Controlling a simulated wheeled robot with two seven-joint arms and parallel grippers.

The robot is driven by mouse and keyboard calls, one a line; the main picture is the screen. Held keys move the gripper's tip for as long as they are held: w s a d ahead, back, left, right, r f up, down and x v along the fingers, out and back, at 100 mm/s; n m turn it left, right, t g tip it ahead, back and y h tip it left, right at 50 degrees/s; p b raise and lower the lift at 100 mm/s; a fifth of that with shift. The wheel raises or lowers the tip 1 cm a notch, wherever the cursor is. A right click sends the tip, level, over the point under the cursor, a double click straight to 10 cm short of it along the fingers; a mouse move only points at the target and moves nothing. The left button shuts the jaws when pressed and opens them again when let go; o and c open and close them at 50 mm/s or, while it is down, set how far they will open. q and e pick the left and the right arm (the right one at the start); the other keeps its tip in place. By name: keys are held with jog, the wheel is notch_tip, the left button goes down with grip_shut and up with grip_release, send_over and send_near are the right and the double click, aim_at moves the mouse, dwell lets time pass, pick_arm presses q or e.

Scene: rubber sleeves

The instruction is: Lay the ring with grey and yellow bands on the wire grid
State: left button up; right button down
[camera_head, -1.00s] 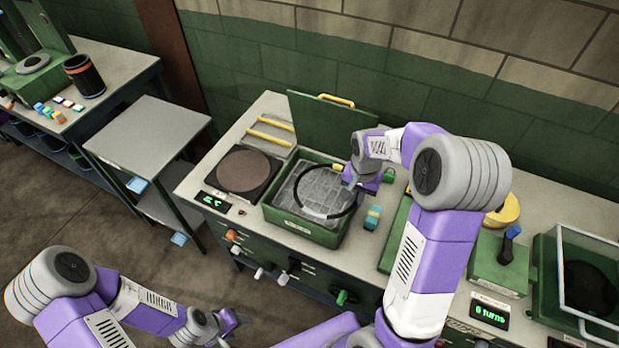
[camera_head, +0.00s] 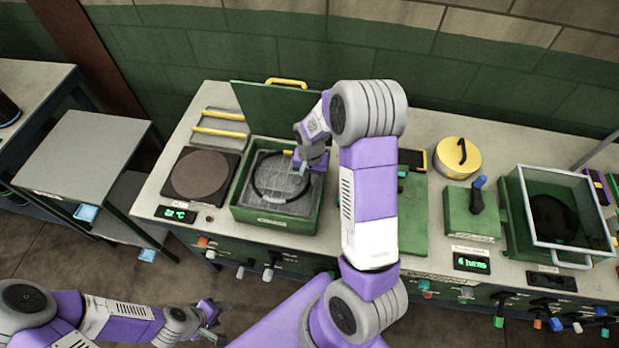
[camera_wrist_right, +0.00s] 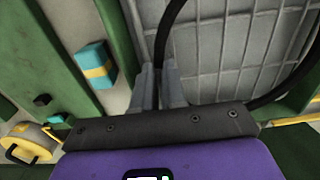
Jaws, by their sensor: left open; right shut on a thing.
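A thin black ring (camera_head: 253,178) is over the wire grid (camera_head: 279,180) inside a green open-lidded box (camera_head: 272,220). My right gripper (camera_head: 304,164) is at the ring's right side, shut on it. In the right wrist view the ring (camera_wrist_right: 174,18) runs between the gripper's fingers (camera_wrist_right: 158,88), with the grid (camera_wrist_right: 215,55) beneath. I cannot tell whether the ring touches the grid, and its coloured bands do not show clearly. My left gripper (camera_head: 212,312) is open and empty, low in front of the bench.
A round brown plate (camera_head: 200,174) on a dark base is left of the box. A teal block with a yellow band (camera_wrist_right: 97,65) lies beside the box. Right stand a yellow canister (camera_head: 456,160), a green lever unit (camera_head: 473,212) and a glass-lidded box (camera_head: 560,212).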

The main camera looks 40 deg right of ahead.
jog(key=shift+f, duration=0.55)
jog(key=shift+f, duration=0.15)
jog(key=c, duration=1.2)
grip_release()
notch_tip(320, 180, up, 12)
jog(key=shift+r, duration=0.2)
